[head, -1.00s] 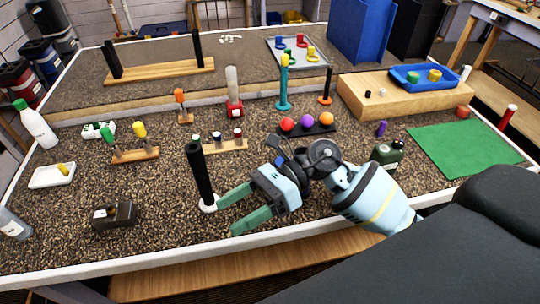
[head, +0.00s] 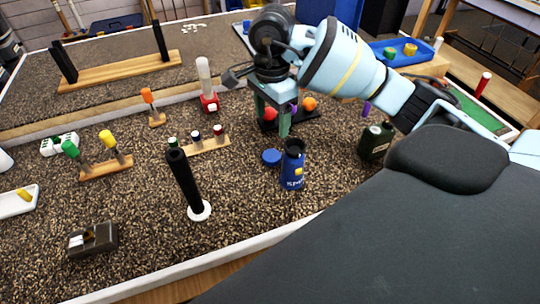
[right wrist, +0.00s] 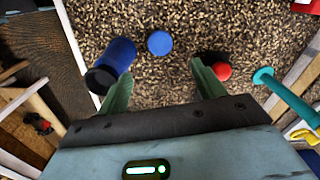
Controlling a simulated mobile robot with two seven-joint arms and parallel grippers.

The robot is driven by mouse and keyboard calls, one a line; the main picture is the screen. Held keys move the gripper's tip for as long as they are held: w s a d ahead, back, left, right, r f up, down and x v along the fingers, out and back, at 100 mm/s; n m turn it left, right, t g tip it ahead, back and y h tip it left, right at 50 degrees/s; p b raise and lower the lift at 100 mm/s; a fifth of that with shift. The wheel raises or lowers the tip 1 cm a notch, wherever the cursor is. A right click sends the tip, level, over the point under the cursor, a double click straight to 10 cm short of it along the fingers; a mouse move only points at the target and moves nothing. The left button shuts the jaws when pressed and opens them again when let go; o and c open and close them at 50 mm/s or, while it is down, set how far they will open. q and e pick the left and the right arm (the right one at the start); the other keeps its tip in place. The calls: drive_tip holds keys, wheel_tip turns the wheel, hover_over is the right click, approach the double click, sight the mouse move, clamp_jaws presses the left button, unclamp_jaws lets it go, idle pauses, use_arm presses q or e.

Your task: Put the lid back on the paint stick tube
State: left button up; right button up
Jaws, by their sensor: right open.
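A blue tube (head: 292,172) with a dark open top and white lettering stands upright on the speckled bench. A round blue lid (head: 271,157) lies flat on the bench, just left of the tube and apart from it. My right gripper (head: 272,122) is open and empty above and behind them, fingers pointing down. In the right wrist view its green fingers (right wrist: 160,75) are spread, with the lid (right wrist: 159,42) lying beyond the gap between them. The tube (right wrist: 118,54) appears beside the left finger there. My left gripper is not in view.
A black upright grip on a white base (head: 199,210) stands left of the tube. A dark green bottle (head: 375,141) stands to the right. The bench in front of the tube is clear.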

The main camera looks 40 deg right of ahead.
hover_over(271, 155)
drive_tip(key=shift+f, duration=3)
drive_tip(key=shift+f, duration=3)
drive_tip(key=c, duration=1)
